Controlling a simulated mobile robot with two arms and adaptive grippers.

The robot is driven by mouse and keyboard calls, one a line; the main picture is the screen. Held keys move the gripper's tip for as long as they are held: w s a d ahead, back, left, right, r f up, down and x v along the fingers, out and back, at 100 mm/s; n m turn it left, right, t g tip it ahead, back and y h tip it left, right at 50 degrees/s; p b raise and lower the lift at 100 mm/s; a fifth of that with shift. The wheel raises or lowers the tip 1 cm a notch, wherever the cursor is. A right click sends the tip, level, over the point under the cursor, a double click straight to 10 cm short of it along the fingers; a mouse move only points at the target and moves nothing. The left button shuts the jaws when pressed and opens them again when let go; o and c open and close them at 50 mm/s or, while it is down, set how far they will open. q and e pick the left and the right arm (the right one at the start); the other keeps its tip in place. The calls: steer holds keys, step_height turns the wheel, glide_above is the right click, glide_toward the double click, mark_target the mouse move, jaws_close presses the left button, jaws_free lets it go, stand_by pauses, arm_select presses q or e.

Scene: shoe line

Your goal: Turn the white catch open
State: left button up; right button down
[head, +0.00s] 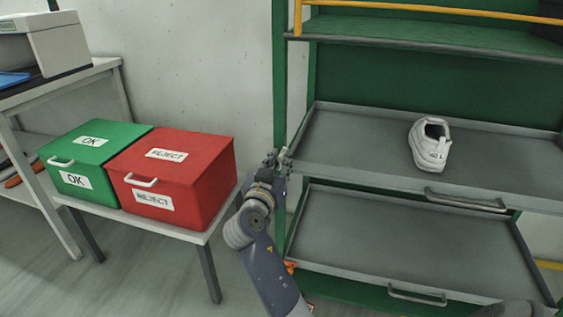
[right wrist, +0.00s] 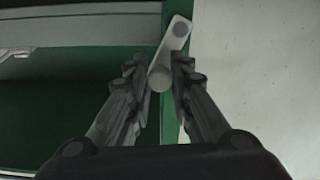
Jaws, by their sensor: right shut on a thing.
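The white catch (right wrist: 176,40) is a short pale bar with a rounded end, set on the green post (right wrist: 176,100) in the right wrist view. It lies tilted, its upper end leaning right. My right gripper (right wrist: 161,75) is shut on its lower, rounded end, with one finger on each side. In the head view my right gripper (head: 277,160) is at the rack's left front post, beside the upper tray. The catch is mostly hidden by the fingers there. My left gripper is not in view.
The green rack has an upper tray (head: 350,150) bearing a white shoe (head: 430,146), and a lower tray (head: 400,235), which looks empty. Left of my arm, a green OK box (head: 95,150) and a red REJECT box (head: 205,180) stand on a low table (head: 205,237).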

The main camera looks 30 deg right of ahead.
steer(key=shift+w+a+r+n, duration=0.1)
steer(key=shift+r+n, duration=0.05)
steer(key=shift+n, duration=0.25)
steer(key=shift+w+a+n+p, duration=0.1)
steer(key=shift+n+p, duration=0.2)
steer(key=shift+p, duration=0.05)
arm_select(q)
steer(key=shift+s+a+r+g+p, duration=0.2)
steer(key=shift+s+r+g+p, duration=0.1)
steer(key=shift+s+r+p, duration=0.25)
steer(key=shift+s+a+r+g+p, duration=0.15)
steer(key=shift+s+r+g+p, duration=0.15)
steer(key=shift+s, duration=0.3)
arm_select(e)
steer(key=shift+w+a+r+n, duration=0.1)
steer(key=shift+w+a+n, duration=0.2)
steer(key=shift+n, duration=0.6)
steer(key=shift+w+a+r+n, duration=0.15)
steer(key=shift+w+n, duration=0.15)
steer(key=shift+n, duration=0.6)
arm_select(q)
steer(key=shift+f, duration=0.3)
arm_select(e)
steer(key=shift+f, duration=0.1)
steer(key=c, duration=1.4)
jaws_free()
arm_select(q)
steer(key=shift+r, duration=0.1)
